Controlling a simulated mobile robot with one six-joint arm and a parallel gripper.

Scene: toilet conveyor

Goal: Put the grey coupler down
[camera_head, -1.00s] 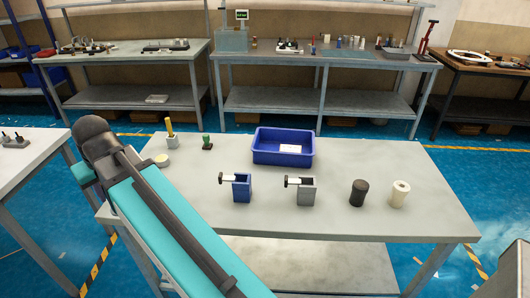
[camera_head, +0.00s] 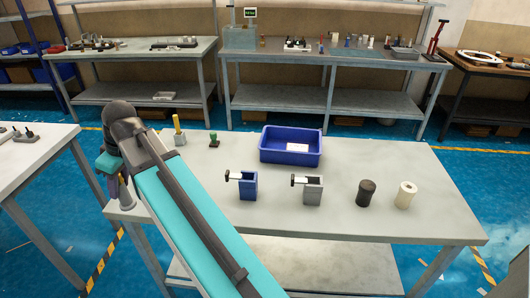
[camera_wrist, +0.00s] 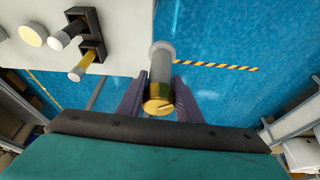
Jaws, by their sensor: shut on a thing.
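The grey coupler (camera_wrist: 161,66) is a grey cylinder with a brass end. My gripper (camera_wrist: 157,88) is shut on it, with one finger on each side, in the wrist view. The coupler hangs over blue floor just beyond the edge of a pale table (camera_wrist: 120,62). In the head view, my arm reaches to the left end of the middle table (camera_head: 430,215).
The table holds a blue bin (camera_head: 290,157), a blue clamp block (camera_head: 248,188), a grey clamp block (camera_head: 313,192), a black cylinder (camera_head: 366,193), a white cylinder (camera_head: 405,195), a green stub (camera_head: 214,140) and a yellow-handled piece (camera_head: 178,133). The front right tabletop is clear.

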